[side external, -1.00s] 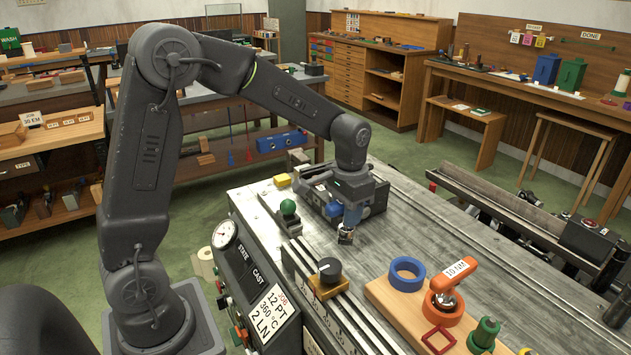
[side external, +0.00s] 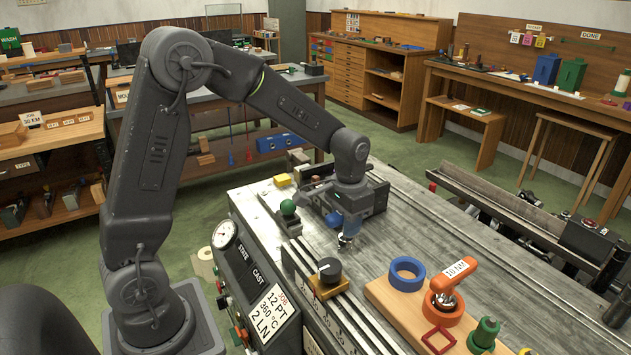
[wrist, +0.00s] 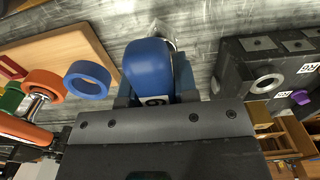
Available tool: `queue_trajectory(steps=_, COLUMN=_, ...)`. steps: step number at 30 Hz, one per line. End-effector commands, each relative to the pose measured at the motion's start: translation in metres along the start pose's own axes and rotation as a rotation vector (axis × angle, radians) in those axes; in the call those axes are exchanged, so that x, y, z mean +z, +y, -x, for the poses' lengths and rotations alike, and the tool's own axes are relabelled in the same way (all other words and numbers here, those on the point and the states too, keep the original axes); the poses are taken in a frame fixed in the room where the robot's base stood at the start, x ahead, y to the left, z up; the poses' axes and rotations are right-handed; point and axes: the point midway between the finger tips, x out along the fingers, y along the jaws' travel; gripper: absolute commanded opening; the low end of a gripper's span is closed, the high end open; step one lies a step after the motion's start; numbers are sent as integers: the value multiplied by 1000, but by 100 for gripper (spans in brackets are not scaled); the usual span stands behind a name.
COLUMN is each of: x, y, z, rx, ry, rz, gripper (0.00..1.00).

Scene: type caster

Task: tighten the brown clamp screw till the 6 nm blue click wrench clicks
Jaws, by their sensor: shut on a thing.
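My gripper (side external: 349,218) is shut on the blue click wrench (wrist: 148,68), whose rounded blue handle fills the middle of the wrist view between the fingers. In the side view its blue end (side external: 334,220) shows left of the fingers, and a metal end (side external: 345,240) points down near the grey bench top. I cannot tell whether that end touches anything. I cannot make out the brown clamp screw in either view.
A wooden board (side external: 392,300) at front right carries an empty blue ring (side external: 407,271), an orange 10 NM wrench (side external: 455,274) in an orange ring, a red square and a green knob.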

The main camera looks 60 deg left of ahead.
Motion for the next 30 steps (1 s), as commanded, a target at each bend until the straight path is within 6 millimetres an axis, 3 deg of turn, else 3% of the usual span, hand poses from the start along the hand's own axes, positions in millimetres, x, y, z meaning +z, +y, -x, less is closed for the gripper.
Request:
queue_trajectory(steps=8, x=0, y=0, z=2, rx=0, ry=2, rz=0, gripper=0)
queue_trajectory(steps=11, x=-1, y=0, z=14, rx=0, ry=6, rz=0, gripper=0)
queue_trajectory(steps=21, x=-1, y=0, z=114, rx=-1, ry=8, rz=0, gripper=0)
queue_trajectory(steps=28, x=-1, y=0, z=159, rx=0, ry=5, rz=0, gripper=0)
queue_trajectory(steps=30, x=-5, y=-7, z=163, rx=0, ry=0, rz=30, gripper=0)
